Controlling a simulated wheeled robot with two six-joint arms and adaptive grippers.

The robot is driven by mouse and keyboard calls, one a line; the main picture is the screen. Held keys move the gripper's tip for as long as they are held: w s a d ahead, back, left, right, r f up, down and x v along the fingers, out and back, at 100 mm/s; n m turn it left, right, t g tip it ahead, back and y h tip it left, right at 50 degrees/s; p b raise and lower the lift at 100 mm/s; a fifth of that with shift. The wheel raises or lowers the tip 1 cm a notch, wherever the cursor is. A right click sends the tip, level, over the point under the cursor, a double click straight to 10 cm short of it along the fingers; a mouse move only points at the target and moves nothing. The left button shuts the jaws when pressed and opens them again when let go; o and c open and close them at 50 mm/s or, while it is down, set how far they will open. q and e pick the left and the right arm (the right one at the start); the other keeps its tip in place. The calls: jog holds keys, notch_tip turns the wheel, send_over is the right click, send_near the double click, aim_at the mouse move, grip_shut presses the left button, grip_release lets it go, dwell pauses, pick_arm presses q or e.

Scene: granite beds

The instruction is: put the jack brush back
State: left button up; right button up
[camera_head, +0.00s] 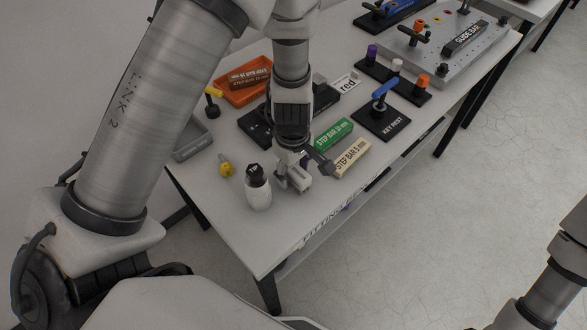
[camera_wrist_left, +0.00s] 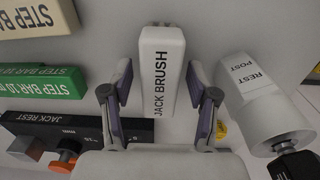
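The jack brush (camera_wrist_left: 160,70), a white block with its name in black letters, is between the fingers of my left gripper (camera_wrist_left: 158,90) in the left wrist view. The fingers are spread, one on each side of it, with a visible gap on the left side; the right finger is closer. In the head view my left gripper (camera_head: 297,178) is low over the near part of the table, and it largely hides the brush. The black jack rest (camera_wrist_left: 60,130) lies beside the left finger in the wrist view. Only part of my right arm shows; its gripper is outside the view.
The white rest post (camera_head: 258,190) with a black top stands close left of the gripper. A green step bar (camera_head: 333,135) and a cream step bar (camera_head: 352,158) lie to the right. The black key rest (camera_head: 382,124) is farther right. The table's front edge is near.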

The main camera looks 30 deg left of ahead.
aim_at(293, 169)
pick_arm(q)
jog(key=shift+r+p, duration=0.3)
jog(key=shift+r, duration=0.3)
notch_tip(293, 169, up, 11)
jog(key=p, duration=0.1)
